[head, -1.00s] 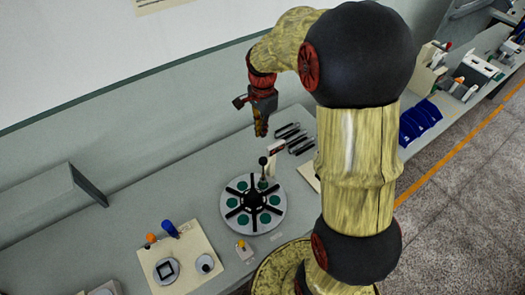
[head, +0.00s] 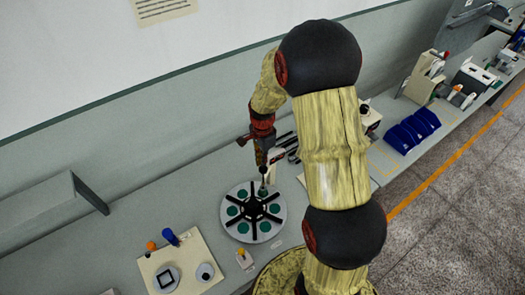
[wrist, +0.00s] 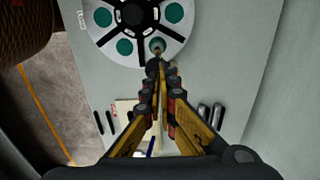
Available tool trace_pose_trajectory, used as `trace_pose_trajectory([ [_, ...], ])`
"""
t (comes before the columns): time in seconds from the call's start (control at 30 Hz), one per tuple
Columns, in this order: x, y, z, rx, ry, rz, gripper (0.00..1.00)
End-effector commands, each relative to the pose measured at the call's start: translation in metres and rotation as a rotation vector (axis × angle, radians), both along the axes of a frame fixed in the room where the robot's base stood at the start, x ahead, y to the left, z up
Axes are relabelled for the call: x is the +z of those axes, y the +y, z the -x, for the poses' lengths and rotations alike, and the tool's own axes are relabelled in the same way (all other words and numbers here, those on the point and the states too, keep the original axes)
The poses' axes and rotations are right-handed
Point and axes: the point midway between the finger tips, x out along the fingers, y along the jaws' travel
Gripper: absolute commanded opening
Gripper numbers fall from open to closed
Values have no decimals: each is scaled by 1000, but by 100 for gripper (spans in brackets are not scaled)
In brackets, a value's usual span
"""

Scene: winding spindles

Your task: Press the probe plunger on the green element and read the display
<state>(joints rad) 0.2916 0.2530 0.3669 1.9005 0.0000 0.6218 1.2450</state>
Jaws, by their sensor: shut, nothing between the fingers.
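A round grey plate (head: 228,222) with a black spoked hub and several green elements lies on the bench; it also shows at the top of the wrist view (wrist: 178,38). My gripper (head: 263,168) points down above the plate's far right part. In the wrist view its closed fingertips (wrist: 157,66) are right by the green element (wrist: 157,46) nearest to them. A small probe (head: 263,188) stands over that element, just below the fingertips. The fingers hide much of it, so I cannot tell whether they touch its plunger. No display reading is legible.
A cream mat (head: 206,250) holds small parts, with an orange knob (head: 151,246) and a blue knob (head: 170,237) at its back edge. A small block with a yellow knob (head: 243,257) stands near the plate. Dark rods (wrist: 211,114) lie beside the gripper. Blue bins (head: 412,128) stand farther right.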

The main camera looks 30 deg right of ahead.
Motion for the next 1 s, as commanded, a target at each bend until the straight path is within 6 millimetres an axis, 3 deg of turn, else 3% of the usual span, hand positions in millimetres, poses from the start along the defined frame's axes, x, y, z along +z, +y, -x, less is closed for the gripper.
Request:
trace_pose_trajectory([
  [0.2,-18,0,0,0,1,0,0],
  [0.67,-23,0,0,0,0,0,0],
  [1.0,-63,0,0,0,0,0,0],
])
